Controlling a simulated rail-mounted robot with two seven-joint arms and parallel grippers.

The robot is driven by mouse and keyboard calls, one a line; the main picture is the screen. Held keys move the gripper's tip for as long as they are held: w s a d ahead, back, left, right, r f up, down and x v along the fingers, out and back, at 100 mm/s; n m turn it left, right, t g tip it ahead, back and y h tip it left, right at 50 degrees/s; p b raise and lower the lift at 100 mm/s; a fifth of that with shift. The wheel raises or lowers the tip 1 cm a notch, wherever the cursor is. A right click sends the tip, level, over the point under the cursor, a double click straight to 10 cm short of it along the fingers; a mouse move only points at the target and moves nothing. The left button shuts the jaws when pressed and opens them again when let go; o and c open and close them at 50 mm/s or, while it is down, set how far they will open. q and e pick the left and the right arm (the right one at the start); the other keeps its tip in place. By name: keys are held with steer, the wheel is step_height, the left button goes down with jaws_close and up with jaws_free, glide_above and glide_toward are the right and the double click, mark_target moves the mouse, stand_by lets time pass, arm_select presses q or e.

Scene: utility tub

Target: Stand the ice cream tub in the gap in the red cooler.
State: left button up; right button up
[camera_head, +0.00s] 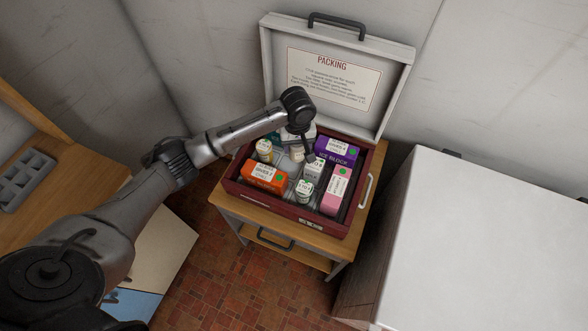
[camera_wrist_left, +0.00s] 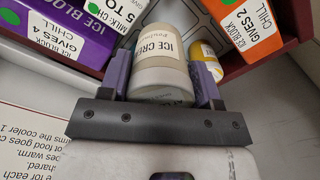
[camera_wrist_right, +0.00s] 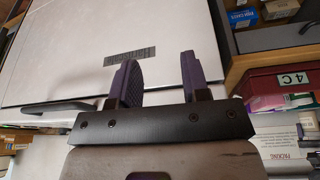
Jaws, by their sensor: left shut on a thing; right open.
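The ice cream tub (camera_wrist_left: 160,60) is a pale cylinder with a white label, held between the two fingers of my left gripper (camera_wrist_left: 162,78). In the head view my left gripper (camera_head: 301,132) is over the back part of the red cooler (camera_head: 284,215), and its arm partly hides what is below. I cannot tell whether the tub touches the cooler floor. The cooler is open and holds a purple ice block (camera_head: 335,151), an orange box (camera_head: 264,178), a pink carton (camera_head: 336,190) and several white containers. My right gripper (camera_wrist_right: 157,75) is open and empty, in front of a white freezer.
The cooler stands on a small wooden table (camera_head: 225,207). Its raised lid (camera_head: 393,92) carries a packing notice (camera_head: 333,80). A white chest freezer (camera_head: 480,235) is at the right. A wooden bench with a grey tray (camera_head: 25,180) is at the left.

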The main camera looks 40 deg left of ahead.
arm_select(q)
steer(key=a, duration=0.2)
steer(key=shift+s+a+n, duration=0.1)
steer(key=shift+a+n, duration=0.2)
steer(key=b, duration=0.3)
glide_above(289, 167)
step_height(289, 167, down, 9)
steer(key=shift+f, duration=0.2)
steer(key=shift+d+f, duration=0.1)
steer(key=shift+f, duration=0.25)
steer(key=o, duration=1)
steer(key=shift+f, duration=0.1)
